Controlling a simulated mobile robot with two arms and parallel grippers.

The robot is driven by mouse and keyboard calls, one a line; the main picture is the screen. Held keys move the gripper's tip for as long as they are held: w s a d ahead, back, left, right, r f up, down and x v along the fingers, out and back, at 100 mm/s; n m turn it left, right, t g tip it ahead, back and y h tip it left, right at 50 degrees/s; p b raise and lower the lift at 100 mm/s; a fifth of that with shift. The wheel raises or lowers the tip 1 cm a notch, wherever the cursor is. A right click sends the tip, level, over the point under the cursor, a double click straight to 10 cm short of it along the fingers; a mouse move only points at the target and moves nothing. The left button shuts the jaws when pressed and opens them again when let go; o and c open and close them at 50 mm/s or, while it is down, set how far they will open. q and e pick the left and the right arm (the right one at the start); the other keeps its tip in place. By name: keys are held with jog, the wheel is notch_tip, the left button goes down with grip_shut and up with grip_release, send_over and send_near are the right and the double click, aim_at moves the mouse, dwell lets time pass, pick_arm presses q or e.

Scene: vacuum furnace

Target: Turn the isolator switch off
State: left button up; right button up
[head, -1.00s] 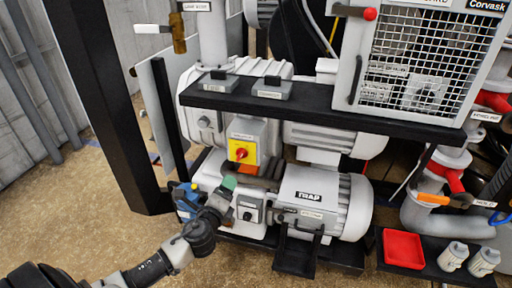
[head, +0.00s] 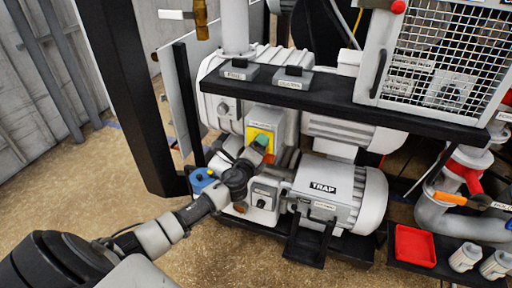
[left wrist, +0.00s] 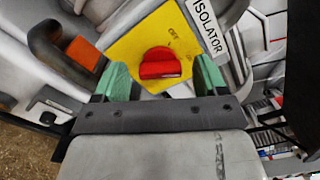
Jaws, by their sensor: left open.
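The isolator switch is a red rotary knob (left wrist: 160,64) on a yellow plate (left wrist: 125,48), with an "OFF" mark and an "ISOLATOR" label beside it. In the head view the yellow plate (head: 253,136) is on a grey box, and my gripper hides most of the knob. My left gripper (left wrist: 155,82) has green fingertips, spread apart on either side of the knob. The knob lies between and ahead of them; I cannot tell whether they touch it. In the head view the left gripper (head: 262,146) is at the plate. My right gripper is not in view.
A second grey switch box (head: 264,194) is just below my left gripper. The TRAP motor (head: 335,195) is to the right. A black shelf (head: 340,104) runs above the isolator. A red tray (head: 415,246) is at lower right. Floor at left is clear.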

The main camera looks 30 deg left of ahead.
pick_arm(q)
jog(key=c, duration=0.9)
jog(key=shift+f+n, duration=0.1)
jog(key=shift+n, duration=0.2)
jog(key=shift+n+b, duration=1.2)
jog(key=shift+n, duration=4.7)
